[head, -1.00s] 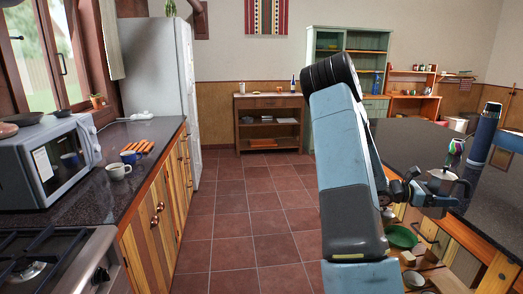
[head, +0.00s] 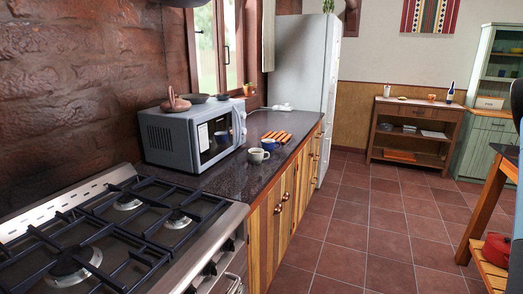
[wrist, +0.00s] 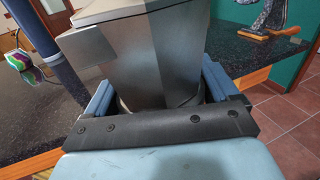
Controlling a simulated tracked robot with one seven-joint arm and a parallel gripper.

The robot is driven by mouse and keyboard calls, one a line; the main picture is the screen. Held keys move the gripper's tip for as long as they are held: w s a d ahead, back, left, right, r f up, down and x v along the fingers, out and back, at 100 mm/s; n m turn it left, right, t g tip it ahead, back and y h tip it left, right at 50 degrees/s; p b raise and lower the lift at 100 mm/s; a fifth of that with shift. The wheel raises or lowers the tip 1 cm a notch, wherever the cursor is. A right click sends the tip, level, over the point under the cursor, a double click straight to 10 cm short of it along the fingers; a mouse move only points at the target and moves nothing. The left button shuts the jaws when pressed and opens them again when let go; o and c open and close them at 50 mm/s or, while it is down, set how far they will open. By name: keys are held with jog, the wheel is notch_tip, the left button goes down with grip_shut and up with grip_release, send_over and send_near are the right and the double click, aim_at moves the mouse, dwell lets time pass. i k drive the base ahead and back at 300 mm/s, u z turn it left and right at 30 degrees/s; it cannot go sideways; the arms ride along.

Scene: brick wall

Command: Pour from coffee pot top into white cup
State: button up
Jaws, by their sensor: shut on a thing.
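The white cup (head: 258,155) stands upright on the dark counter left of the aisle, in front of the microwave's right side in the head view. The coffee pot top (wrist: 150,55) is a grey metal faceted body that fills the middle of the wrist view. My gripper (wrist: 160,92) is shut on it, with a blue finger on each side. The pot's lower part is hidden behind the dark bar of my gripper. In the head view the gripper and pot are out of frame.
A blue cup (head: 269,145) stands right behind the white cup, and orange sticks (head: 276,136) lie beyond. The microwave (head: 193,133) is to their left. A gas stove (head: 120,230) fills the near left. The tiled floor (head: 360,235) is clear.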

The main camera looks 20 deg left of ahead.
aim_at(256, 155)
jog(key=z, duration=0.05)
jog(key=i, duration=1.7)
jog(key=u, duration=0.4)
